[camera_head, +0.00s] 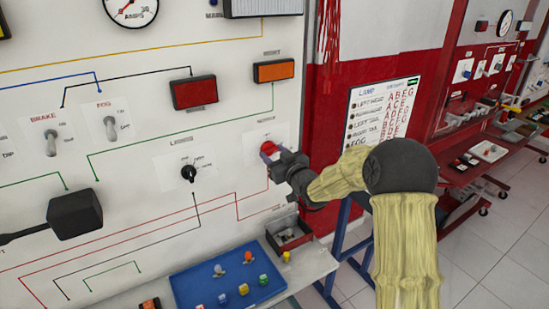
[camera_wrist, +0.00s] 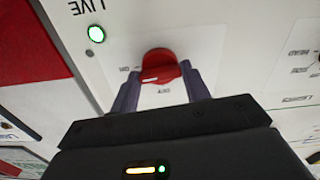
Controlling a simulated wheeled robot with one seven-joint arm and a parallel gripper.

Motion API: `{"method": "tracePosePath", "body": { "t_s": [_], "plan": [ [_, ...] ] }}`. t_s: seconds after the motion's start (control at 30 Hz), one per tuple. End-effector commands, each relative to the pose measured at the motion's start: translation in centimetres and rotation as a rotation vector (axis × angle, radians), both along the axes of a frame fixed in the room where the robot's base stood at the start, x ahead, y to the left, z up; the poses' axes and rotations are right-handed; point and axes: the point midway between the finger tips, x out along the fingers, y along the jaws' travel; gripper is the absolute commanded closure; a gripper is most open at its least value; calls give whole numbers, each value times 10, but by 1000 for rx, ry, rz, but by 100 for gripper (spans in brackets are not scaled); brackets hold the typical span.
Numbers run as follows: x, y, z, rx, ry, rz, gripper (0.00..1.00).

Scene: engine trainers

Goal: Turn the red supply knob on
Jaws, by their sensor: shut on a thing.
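The red supply knob (camera_head: 267,147) is on the right part of the white panel in the head view. In the wrist view the red knob (camera_wrist: 158,62) sits between my two fingers, which touch its sides. Its white pointer mark lies toward the left, on the side of a small label that seems to read ON. Another small label is below the knob, too blurred to read surely. My gripper (camera_head: 274,156) is shut on the knob; its fingers also show in the wrist view (camera_wrist: 160,88). The round lamp (camera_wrist: 96,33) beside the word LIVE glows green.
A black rotary switch (camera_head: 188,173) is left of my gripper. Red (camera_head: 194,93) and orange (camera_head: 273,71) lamps are above it. A blue tray (camera_head: 215,290) with small coloured bulbs and a grey box (camera_head: 288,236) stand on the ledge below. A lettered chart (camera_head: 383,113) hangs at the right.

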Motion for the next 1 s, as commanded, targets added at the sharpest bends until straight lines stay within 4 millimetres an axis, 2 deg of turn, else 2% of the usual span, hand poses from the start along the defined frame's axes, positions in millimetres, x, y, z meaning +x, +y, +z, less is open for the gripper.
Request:
{"method": "tracePosePath", "body": {
  "t_s": [0.3, 0.73, 0.77, 0.87, 1.0],
  "plan": [
    [0, -1, -3, 94, 70, -1, 76],
    [0, 0, -3, 105, 80, -1, 76],
    [0, 0, -3, 105, 80, -1, 52],
    [0, 0, -3, 105, 78, -1, 32],
    [0, 0, -2, 105, 76, 0, 32]
  ]
}}
